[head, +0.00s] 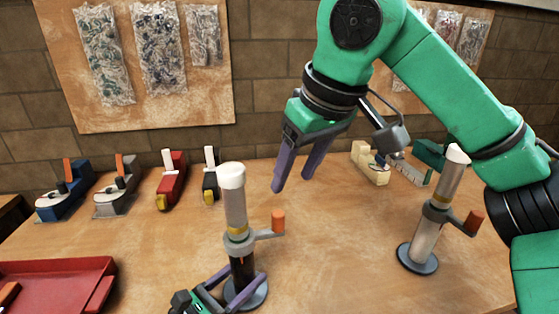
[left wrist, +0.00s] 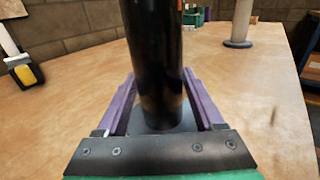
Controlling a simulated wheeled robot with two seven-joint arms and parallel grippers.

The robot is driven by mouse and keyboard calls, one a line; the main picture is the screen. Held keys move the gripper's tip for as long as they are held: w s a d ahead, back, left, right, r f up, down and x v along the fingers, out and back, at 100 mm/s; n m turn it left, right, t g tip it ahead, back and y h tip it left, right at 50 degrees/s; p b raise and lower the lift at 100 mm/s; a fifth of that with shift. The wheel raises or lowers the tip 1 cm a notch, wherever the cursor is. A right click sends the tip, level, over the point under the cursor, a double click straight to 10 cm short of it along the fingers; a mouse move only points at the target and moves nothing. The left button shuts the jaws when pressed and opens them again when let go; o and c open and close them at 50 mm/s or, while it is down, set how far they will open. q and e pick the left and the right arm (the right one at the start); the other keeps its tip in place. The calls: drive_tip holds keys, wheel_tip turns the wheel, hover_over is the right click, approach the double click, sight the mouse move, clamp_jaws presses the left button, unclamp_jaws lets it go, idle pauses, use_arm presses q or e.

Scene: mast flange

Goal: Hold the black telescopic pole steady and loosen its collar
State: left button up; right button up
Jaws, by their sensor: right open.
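The pole (head: 241,272) stands upright on a round dark base, black below and pale above with a white cap. Its grey collar (head: 238,243) has a side lever with an orange knob (head: 278,221) pointing right. My left gripper (head: 248,281) is low at the black section, one purple finger on each side. In the left wrist view the black pole (left wrist: 158,70) stands between the left fingers (left wrist: 160,85), which look spread; contact is not clear.
A second pole (head: 426,238), silver with an orange-knobbed lever, stands at the right below my right arm. A red tray (head: 65,285) is at the left front. Bare table lies between the two poles.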

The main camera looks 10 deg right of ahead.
use_arm(q)
drive_tip(key=shift+o, duration=0.9)
